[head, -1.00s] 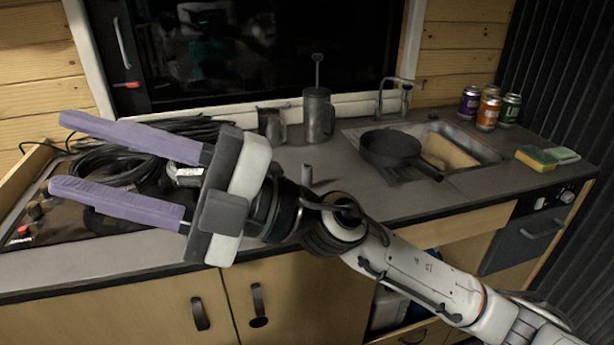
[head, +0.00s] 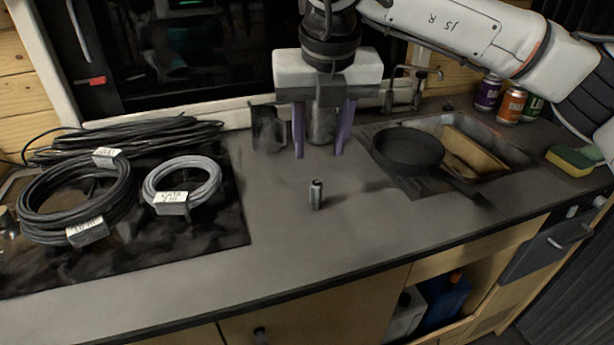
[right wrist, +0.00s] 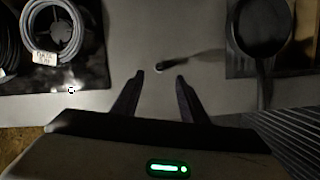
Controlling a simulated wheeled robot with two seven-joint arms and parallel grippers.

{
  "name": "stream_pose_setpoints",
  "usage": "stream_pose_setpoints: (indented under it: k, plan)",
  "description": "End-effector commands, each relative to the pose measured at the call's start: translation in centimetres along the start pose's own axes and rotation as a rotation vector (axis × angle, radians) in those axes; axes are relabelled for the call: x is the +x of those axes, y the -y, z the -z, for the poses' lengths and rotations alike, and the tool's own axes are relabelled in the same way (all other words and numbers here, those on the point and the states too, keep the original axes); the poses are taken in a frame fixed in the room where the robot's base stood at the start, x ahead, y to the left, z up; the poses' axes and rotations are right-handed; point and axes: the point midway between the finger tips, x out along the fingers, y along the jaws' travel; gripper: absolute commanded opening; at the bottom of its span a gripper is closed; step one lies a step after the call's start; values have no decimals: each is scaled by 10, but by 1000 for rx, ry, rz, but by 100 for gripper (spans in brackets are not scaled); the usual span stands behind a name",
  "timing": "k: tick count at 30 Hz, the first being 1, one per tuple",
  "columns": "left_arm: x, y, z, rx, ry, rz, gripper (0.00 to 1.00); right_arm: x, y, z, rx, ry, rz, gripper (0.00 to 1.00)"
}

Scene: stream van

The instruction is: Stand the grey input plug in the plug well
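A small grey cylinder (head: 316,195), which looks like the input plug, stands upright on the bare grey counter. In the right wrist view the plug (right wrist: 161,68) shows between the fingertips with a long shadow to its right. My right gripper (head: 318,154) points down with its two purple fingers apart and empty. Its fingertips appear above the plug in the head view, apart from it. The right wrist view shows the open fingers (right wrist: 160,76) on either side of the plug's line. I cannot make out the plug well. My left gripper is out of view.
Black cable coils (head: 75,190) and a grey cable coil (head: 181,183) lie on the dark panel at left. A metal jug (head: 267,130) stands behind. A black frying pan (head: 408,150) sits beside the sink (head: 505,145) at right. Counter around the plug is clear.

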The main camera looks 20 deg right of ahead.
Motion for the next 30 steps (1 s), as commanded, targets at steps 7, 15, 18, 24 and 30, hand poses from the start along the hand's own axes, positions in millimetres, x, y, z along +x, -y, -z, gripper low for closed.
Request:
stream_pose_setpoints:
  k: [7,15,18,24,30]
  plan:
    - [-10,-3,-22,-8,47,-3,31,37,0,1,-2,-4,2,40]
    - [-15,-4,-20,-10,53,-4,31,61,0,2,-3,-6,1,40]
    - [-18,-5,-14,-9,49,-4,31,76,-1,3,-3,-6,1,40]
    - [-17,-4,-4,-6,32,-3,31,96,-1,3,-3,-3,-1,40]
    - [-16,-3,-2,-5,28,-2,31,98,-1,3,-4,-3,-1,40]
